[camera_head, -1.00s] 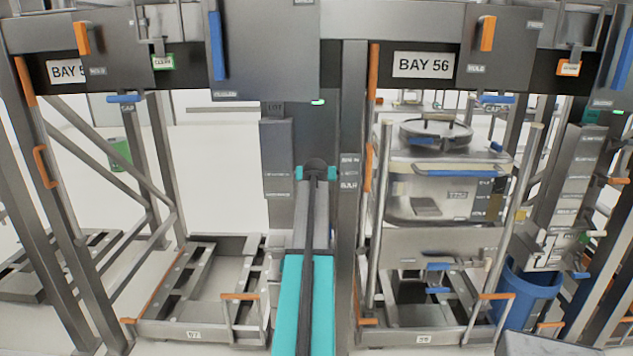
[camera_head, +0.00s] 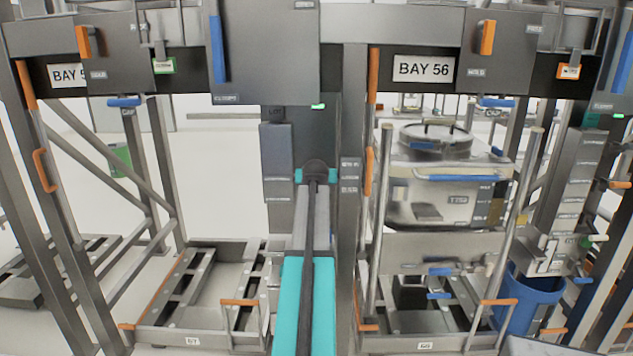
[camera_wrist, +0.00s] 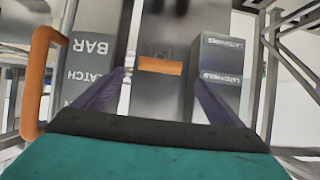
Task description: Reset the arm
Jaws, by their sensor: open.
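My gripper (camera_wrist: 160,72) shows in the wrist view as two dark purple fingers spread apart, with nothing held between them. Behind the gap is a grey metal post with an orange strip (camera_wrist: 160,66). Grey labelled blocks stand on both sides of it. In the head view my teal and grey arm reaches straight forward at the middle, toward the upright between the two bays. The gripper's fingers cannot be made out there.
A steel bin (camera_head: 445,190) with a round lid stands in the bay under the BAY 56 sign (camera_head: 423,69). The left bay's low frame (camera_head: 190,338) is empty. A blue tub (camera_head: 535,300) stands at right. An orange handle (camera_wrist: 36,85) is close at left in the wrist view.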

